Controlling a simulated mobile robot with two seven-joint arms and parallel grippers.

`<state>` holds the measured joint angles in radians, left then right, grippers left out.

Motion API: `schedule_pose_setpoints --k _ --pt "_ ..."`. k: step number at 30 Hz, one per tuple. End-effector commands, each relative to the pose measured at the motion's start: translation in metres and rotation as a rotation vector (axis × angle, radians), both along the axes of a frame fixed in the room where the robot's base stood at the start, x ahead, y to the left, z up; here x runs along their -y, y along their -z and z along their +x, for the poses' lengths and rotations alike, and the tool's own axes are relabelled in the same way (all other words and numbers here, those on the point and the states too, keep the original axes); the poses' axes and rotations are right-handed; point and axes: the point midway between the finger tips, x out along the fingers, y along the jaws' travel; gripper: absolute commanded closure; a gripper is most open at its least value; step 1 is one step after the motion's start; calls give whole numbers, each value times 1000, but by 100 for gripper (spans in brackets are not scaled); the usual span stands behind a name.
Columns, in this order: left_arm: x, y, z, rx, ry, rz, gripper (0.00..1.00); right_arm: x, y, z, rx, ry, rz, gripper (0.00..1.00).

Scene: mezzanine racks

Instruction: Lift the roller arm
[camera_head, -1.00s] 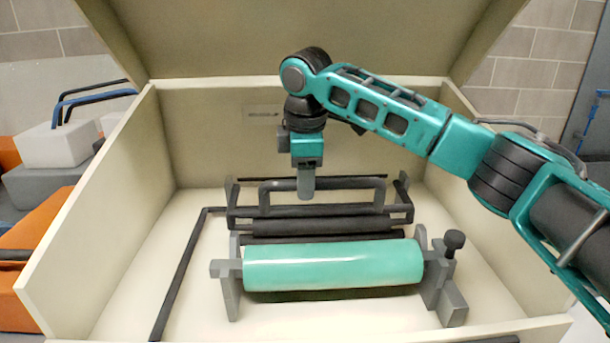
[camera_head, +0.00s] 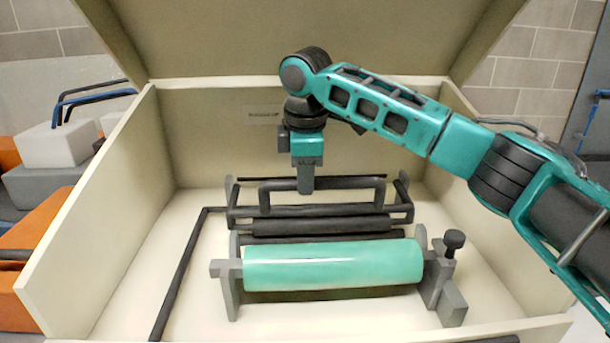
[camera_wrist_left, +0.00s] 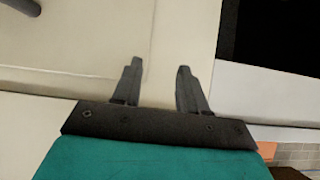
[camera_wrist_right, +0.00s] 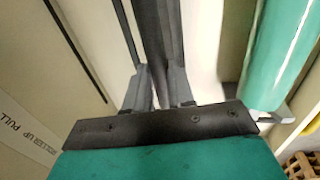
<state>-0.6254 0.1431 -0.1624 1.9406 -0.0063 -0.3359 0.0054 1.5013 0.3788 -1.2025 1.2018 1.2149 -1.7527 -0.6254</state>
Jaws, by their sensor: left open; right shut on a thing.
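The roller arm (camera_head: 345,210) is a dark frame with a raised handle bar, lying across the pale box behind the mint-green roller (camera_head: 333,265). My right gripper (camera_head: 305,188) comes down from above onto the handle bar, left of its middle, and is shut on it. In the right wrist view a dark bar of the roller arm (camera_wrist_right: 160,35) runs up from between the fingers; the exact contact is partly hidden. My left gripper (camera_wrist_left: 157,80) shows only in its own wrist view. It is open and empty, over a pale surface.
The pale box (camera_head: 95,235) has high side walls and a raised lid (camera_head: 300,35). Grey brackets (camera_head: 437,285) and a black knob (camera_head: 454,238) flank the green roller. A thin dark rod (camera_head: 180,275) lies at the left. Orange and white blocks (camera_head: 55,145) stand outside left.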

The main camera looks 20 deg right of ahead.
Motion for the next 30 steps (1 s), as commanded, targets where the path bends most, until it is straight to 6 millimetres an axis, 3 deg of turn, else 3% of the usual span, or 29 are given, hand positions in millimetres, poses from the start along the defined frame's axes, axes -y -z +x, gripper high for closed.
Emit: schedule_pose_setpoints --k 11,30 --pt "0 0 -1 -2 0 -1 57 0 -8 6 4 1 0 100" --pt "0 1 -1 -2 0 -1 57 10 -38 49 2 1 0 100"
